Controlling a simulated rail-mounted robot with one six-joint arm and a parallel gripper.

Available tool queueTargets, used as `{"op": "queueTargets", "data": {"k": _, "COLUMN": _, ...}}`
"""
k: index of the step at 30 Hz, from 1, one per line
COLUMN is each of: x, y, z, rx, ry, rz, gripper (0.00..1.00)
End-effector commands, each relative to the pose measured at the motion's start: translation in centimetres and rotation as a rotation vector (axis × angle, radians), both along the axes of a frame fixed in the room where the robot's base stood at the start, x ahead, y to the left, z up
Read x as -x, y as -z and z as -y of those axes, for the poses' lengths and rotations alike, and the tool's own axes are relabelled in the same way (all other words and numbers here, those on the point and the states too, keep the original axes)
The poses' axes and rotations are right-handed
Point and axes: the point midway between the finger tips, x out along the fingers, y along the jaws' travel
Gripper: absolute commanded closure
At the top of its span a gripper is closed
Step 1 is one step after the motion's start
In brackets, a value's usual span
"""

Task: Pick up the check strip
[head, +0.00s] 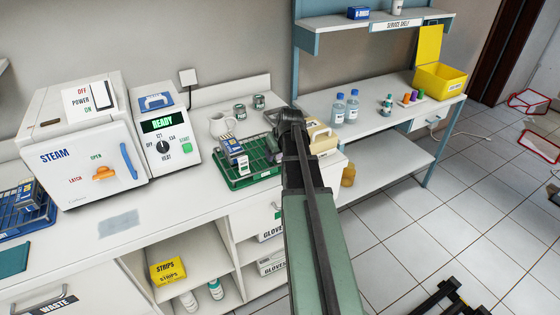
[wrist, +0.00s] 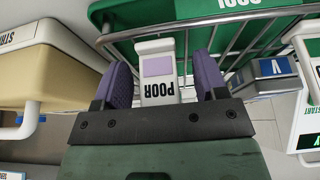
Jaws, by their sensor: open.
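The check strip (wrist: 157,68) shows in the wrist view as a white piece with a pale purple patch and dark lettering. It lies between the two purple finger pads of my gripper (wrist: 168,85), at the near side of the green wire basket (wrist: 240,35). My gripper is open, with a gap visible on the right of the strip; contact on the left is hard to tell. In the head view my arm reaches over the counter beside the green basket (head: 240,183) and hides the fingertips. I cannot clearly make out the strip there.
Blue-and-white packs (head: 233,148) stand in the basket. A cream box (head: 322,142) with a handle is close to my wrist on the right, and a white mug (head: 221,124) and cans (head: 258,101) stand behind. The steam machine (head: 85,150) is left; the counter front is mostly clear.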

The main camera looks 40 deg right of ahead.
Motion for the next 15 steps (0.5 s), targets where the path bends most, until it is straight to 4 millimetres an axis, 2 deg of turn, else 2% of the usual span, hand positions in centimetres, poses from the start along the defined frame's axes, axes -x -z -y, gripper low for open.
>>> {"op": "queueTargets", "data": {"k": 2, "x": 0.02, "y": -0.19, "z": -0.02, "rx": 0.000, "ry": 0.000, "rz": 0.000, "gripper": 0.34}}
{"op": "queueTargets", "data": {"k": 12, "x": 0.04, "y": -0.21, "z": -0.02, "rx": 0.000, "ry": 0.000, "rz": 0.000, "gripper": 0.85}}
{"op": "queueTargets", "data": {"k": 15, "x": 0.04, "y": -0.21, "z": -0.02, "rx": 0.000, "ry": 0.000, "rz": 0.000, "gripper": 0.87}}
